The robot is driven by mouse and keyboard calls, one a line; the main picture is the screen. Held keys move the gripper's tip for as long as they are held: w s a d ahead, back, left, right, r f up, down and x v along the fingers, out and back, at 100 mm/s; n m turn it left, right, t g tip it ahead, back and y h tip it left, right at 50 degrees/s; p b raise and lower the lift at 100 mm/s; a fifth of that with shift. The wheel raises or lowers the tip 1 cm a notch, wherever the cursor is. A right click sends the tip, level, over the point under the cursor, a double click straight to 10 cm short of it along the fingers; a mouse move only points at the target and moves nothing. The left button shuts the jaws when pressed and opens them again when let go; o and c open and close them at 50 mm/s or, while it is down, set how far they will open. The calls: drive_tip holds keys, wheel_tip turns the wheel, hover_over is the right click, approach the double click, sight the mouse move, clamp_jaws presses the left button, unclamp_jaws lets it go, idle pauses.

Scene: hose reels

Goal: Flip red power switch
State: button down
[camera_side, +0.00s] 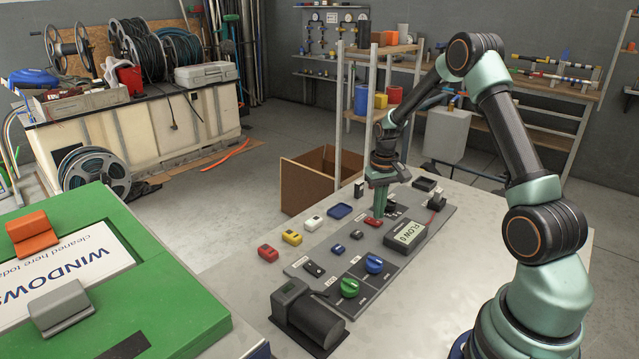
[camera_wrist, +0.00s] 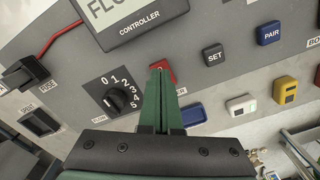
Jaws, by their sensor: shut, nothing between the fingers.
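The red power switch (camera_wrist: 167,67) is on the grey panel in the wrist view. It sits just beyond my fingertips and is partly hidden by them. Its label is mostly covered, with only its last letters showing. In the side view the red switch (camera_side: 373,222) lies close in front of my gripper (camera_side: 379,214), which points down at the panel. My gripper is shut and empty; in the wrist view its green fingers (camera_wrist: 158,75) lie together. I cannot tell whether the tips touch the switch, nor which way it is set.
A black rotary knob (camera_wrist: 122,98) stands left of my fingers.

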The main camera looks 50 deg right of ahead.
sight(377, 223)
drive_tip(key=shift+f, duration=0.8)
idle(0.4)
drive_tip(key=shift+r, duration=3.55)
drive_tip(key=shift+a+r, duration=0.1)
drive_tip(key=s+a+r+n+t, duration=0.3)
drive_tip(key=a+r, duration=1)
drive_tip(key=s+a+r+n+t, duration=0.2)
drive_tip(key=s+a+n, duration=0.1)
drive_tip(key=s+a, duration=0.4)
drive_tip(key=shift+s+a+r+t, duration=0.3)
drive_tip(key=shift+s+a+r, duration=0.1)
drive_tip(key=shift+a, duration=1.25)
